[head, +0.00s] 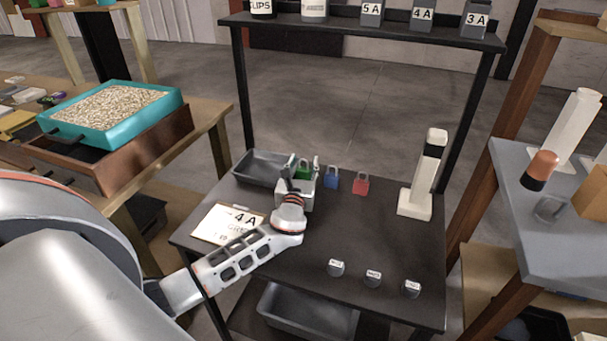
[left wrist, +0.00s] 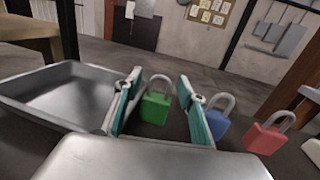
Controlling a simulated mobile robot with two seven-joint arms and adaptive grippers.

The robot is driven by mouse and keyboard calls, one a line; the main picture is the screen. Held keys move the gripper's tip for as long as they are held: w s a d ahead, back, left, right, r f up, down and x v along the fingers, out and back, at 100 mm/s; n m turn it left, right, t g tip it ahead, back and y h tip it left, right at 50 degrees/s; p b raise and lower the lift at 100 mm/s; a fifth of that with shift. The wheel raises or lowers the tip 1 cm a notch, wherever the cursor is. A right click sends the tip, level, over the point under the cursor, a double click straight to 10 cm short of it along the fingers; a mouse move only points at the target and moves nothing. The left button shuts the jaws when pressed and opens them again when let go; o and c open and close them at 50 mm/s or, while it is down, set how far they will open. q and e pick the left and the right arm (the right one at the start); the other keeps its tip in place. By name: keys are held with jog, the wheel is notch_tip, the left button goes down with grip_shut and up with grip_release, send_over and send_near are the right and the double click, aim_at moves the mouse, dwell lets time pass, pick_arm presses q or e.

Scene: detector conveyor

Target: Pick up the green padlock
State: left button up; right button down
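The green padlock (left wrist: 156,106) stands upright on the dark table, with its grey shackle up. In the left wrist view it sits between the two teal-padded fingers of my left gripper (left wrist: 158,105), with gaps on both sides. In the head view the green padlock (head: 303,170) shows between the fingers of my left gripper (head: 304,168), partly hidden by the gripper body. My left gripper is open around it. The blue padlock (head: 331,180) and the red padlock (head: 361,185) stand to its right, apart from the gripper. My right gripper is not in view.
A grey metal tray (head: 251,169) lies just left of the gripper. A clipboard marked 4A (head: 218,232) lies at the table's left. A white upright device (head: 416,203) stands at the right. Several small labelled blocks (head: 336,267) are near the front. The table's middle is clear.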

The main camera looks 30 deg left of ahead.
pick_arm(q)
grip_shut()
